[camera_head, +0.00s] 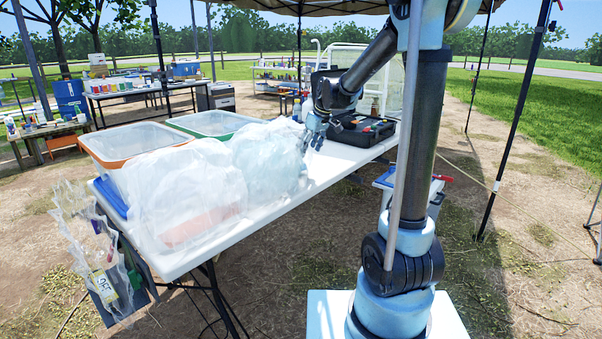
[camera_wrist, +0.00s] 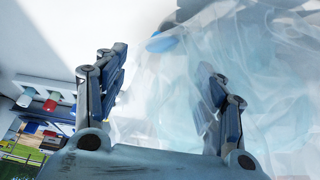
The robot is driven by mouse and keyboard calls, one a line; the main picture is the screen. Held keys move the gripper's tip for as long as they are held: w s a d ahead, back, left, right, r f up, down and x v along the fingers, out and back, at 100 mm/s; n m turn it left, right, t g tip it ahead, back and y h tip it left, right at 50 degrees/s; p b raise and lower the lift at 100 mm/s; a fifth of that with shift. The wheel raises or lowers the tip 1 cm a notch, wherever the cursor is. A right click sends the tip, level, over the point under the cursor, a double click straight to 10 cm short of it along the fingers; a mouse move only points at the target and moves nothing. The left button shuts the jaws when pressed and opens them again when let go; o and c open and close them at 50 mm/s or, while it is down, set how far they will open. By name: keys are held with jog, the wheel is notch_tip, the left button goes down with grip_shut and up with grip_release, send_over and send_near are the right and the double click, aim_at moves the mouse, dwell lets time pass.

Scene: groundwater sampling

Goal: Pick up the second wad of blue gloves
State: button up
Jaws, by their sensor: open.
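My gripper (camera_head: 318,130) is open over the table's far part, at the right side of a clear plastic bag (camera_head: 268,160). In the wrist view my gripper (camera_wrist: 166,65) has its two fingers spread wide. The clear bag (camera_wrist: 265,75) fills the right side there, and its film overlaps the right finger. Pale blue shapes show dimly through the film; I cannot tell whether they are gloves. A small blue rounded thing (camera_wrist: 162,42) lies beyond the fingertips at the bag's edge; I cannot tell what it is. No wad of blue gloves shows clearly.
A second clear bag (camera_head: 188,192) with something reddish inside stands nearer on the white table (camera_head: 325,170). Two clear bins, orange-rimmed (camera_head: 130,160) and green-rimmed (camera_head: 207,135), stand behind the bags. An open black case (camera_head: 362,132) lies right of my gripper. A bag (camera_head: 95,250) hangs at the table's left end.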

aim_at(302, 165)
jog(key=shift+x, duration=5.05)
jog(key=shift+r, duration=0.1)
jog(key=c, duration=0.9)
